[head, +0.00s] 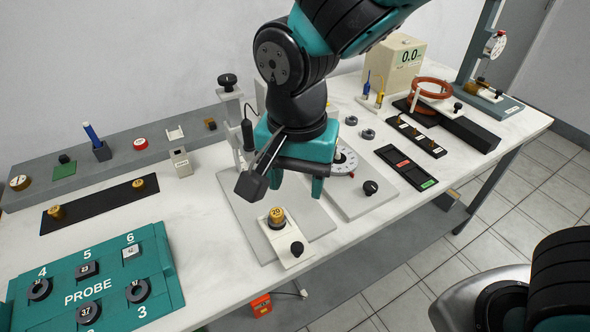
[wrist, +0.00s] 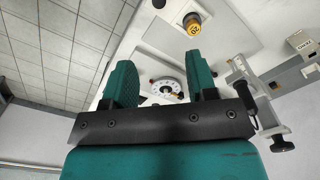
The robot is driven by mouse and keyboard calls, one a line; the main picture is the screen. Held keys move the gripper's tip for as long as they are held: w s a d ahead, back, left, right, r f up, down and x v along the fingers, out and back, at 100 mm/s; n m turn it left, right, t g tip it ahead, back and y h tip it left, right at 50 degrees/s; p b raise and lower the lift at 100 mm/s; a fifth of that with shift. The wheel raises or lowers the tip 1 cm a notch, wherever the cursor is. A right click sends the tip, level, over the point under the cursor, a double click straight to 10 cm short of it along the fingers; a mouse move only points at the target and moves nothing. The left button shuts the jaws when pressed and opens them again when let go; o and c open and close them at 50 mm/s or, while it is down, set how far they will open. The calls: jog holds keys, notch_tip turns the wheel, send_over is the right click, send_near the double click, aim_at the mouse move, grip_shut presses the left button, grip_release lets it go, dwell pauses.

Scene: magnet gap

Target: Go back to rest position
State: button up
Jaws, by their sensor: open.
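My gripper (head: 287,178) hangs from my teal and black arm above the middle of the workbench in the head view. In the wrist view its two teal fingers (wrist: 163,88) stand apart with nothing held between them. A brass cylinder (head: 277,217) with a number on top sits on a small white block (head: 290,242), below and near my gripper and apart from it. The cylinder also shows at the top of the wrist view (wrist: 191,22). A round white dial (head: 343,160) lies behind the fingers, partly hidden by my gripper in the head view.
A teal PROBE tray (head: 160,243) with several numbered pieces is at the lower left. A dark strip (head: 98,203) bears two brass pieces. A clamp stand (head: 232,115) rises close behind my gripper. A display box (head: 393,72) and a copper-coloured coil (head: 432,88) stand at the back right.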

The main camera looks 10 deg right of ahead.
jog(key=s+d+r+n+y, duration=0.4)
jog(key=s+d+r+n, duration=0.2)
jog(key=n, duration=0.7)
jog(key=s, duration=0.2)
jog(key=shift+s+d+r, duration=0.35)
jog(key=shift+s, duration=0.05)
